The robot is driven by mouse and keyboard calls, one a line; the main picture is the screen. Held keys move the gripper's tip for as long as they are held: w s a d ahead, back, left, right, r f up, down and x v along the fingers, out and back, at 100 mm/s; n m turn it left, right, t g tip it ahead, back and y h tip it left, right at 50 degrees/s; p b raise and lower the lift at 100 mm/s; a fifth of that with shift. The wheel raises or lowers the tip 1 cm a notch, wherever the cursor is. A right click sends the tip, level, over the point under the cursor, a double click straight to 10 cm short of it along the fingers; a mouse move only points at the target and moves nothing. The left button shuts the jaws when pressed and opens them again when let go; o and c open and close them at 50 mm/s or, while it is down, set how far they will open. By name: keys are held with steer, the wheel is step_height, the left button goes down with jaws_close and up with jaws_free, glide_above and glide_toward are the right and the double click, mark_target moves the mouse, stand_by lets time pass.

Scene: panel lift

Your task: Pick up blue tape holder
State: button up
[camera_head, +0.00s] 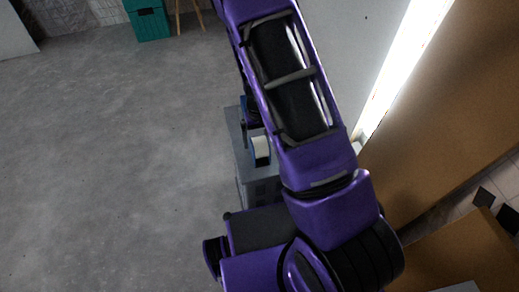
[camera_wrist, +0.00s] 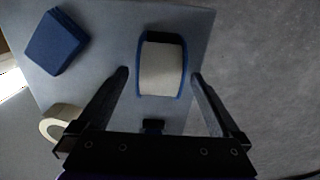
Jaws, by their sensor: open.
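The blue tape holder (camera_wrist: 162,66) has dark blue sides and a broad pale top. It sits on a grey surface (camera_wrist: 110,30) in the upper middle of the wrist view. It also shows beside my arm in the head view (camera_head: 261,151). My gripper (camera_wrist: 159,76) is open, with one fingertip on each side of the holder in the picture. Gaps show between the fingers and the holder, and nothing is held. I cannot tell how far above the holder the fingertips are. In the head view my arm hides part of the surface.
A dark blue block (camera_wrist: 55,42) lies at the upper left of the wrist view. A beige ring (camera_wrist: 60,124) lies near the left finger, partly hidden. A small dark object (camera_wrist: 153,125) is near the gripper base. Open grey floor (camera_head: 110,150) lies left of the cabinet (camera_head: 262,190).

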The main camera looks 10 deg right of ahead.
steer(key=shift+f, duration=0.85)
jaws_close()
steer(key=shift+r, duration=0.1)
step_height(320, 180, up, 10)
steer(key=shift+p, duration=0.75)
